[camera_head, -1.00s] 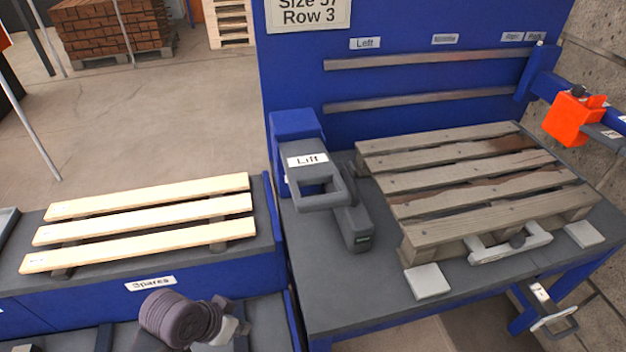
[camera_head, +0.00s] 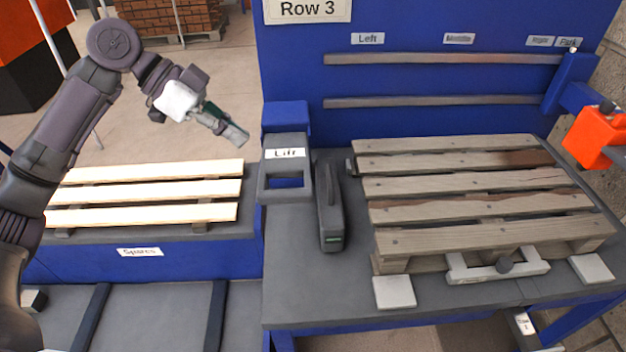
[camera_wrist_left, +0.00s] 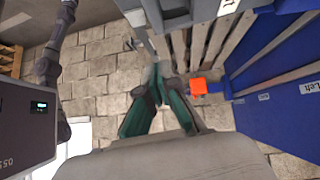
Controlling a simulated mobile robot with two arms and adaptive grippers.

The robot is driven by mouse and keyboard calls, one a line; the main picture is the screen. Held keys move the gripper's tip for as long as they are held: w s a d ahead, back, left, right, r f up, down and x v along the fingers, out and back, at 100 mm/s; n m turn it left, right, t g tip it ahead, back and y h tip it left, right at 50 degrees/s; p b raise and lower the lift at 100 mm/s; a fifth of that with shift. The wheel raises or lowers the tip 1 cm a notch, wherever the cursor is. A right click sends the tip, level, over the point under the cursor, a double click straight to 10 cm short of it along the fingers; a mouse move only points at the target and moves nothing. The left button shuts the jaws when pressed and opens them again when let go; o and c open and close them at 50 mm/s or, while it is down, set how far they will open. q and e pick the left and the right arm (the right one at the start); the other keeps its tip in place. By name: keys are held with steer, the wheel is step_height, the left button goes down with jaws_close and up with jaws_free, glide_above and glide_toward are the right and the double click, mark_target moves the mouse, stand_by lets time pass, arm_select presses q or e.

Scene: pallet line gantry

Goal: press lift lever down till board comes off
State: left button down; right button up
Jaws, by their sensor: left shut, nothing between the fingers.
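The lift lever (camera_head: 286,165) is a grey loop handle labelled "Lift", on a blue post at the left edge of the pallet table. A dark grey bar (camera_head: 329,206) lies beside it, towards the pallet. The weathered pallet (camera_head: 470,213) lies on the table with its top boards in place. My left gripper (camera_head: 238,136) is shut and empty, raised above the spare boards, a little left of the lever and apart from it. Its teal fingers (camera_wrist_left: 160,100) show in the left wrist view. My right gripper is not in view.
Light spare boards (camera_head: 150,193) lie on the bench at left. A white clamp (camera_head: 497,266) and white pads (camera_head: 394,292) are at the pallet's front. An orange tool (camera_head: 594,137) hangs at the right. A blue panel (camera_head: 420,80) with two slats stands behind.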

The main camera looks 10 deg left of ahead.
arm_select(q)
steer(key=p, duration=0.3)
glide_above(289, 192)
steer(key=a, duration=0.3)
steer(key=f, duration=0.7)
steer(key=shift+s+d+f, duration=0.1)
steer(key=shift+d+f, duration=0.1)
steer(key=shift+f, duration=0.05)
step_height(289, 192, down, 2)
steer(key=shift+s+f, duration=0.1)
steer(key=shift+s+a+f, duration=0.1)
steer(key=shift+f, duration=0.55)
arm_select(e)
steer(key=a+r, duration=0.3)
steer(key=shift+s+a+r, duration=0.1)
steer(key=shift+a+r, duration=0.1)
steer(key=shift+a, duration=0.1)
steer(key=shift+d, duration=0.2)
